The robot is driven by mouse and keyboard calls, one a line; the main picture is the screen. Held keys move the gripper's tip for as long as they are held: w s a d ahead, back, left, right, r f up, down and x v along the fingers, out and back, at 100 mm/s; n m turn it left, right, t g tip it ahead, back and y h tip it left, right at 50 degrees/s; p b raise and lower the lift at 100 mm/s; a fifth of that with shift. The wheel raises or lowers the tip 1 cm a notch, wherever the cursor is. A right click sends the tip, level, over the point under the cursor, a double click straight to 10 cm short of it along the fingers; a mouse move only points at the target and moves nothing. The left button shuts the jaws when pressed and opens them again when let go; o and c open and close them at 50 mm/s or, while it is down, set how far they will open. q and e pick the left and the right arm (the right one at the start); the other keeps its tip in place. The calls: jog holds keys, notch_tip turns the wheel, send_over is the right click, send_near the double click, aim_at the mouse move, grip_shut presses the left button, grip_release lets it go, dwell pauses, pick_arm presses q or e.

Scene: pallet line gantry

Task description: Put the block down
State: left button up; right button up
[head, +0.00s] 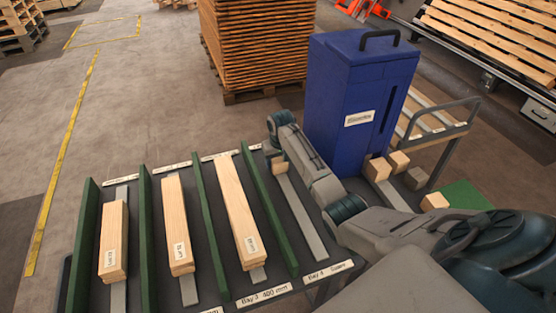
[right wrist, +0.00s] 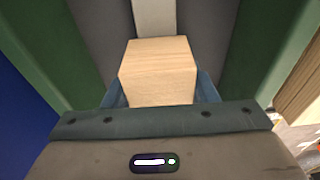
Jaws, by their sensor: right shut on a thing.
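My right gripper (head: 276,153) is at the far end of Bay 4 (head: 307,235), the rightmost bay of the dark rack. It is shut on a small pale wooden block (head: 279,163). In the right wrist view the block (right wrist: 158,70) sits between the blue-grey fingers of the gripper (right wrist: 160,92), in line with the bay's grey strip (right wrist: 154,18). I cannot tell whether the block touches the bay floor. My forearm hides part of the bay's right side. My left gripper is not in view.
Green dividers (head: 270,208) separate the bays. Labelled planks (head: 237,210) lie in the three bays to the left. A tall blue bin (head: 345,95) stands right behind my arm. Several loose blocks (head: 399,162) lie near a green mat (head: 467,193) at the right.

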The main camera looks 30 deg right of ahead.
aim_at(279, 159)
jog(key=shift+f, duration=0.1)
jog(key=o, duration=1)
jog(key=r, duration=0.3)
jog(key=s+r+b, duration=0.1)
jog(key=r, duration=0.3)
jog(key=r+b, duration=0.1)
jog(key=r, duration=0.2)
jog(key=shift+s+a+r, duration=0.15)
jog(key=shift+s+r, duration=0.05)
jog(key=shift+r, duration=0.2)
jog(key=shift+s+r, duration=0.15)
jog(key=shift+r, duration=0.55)
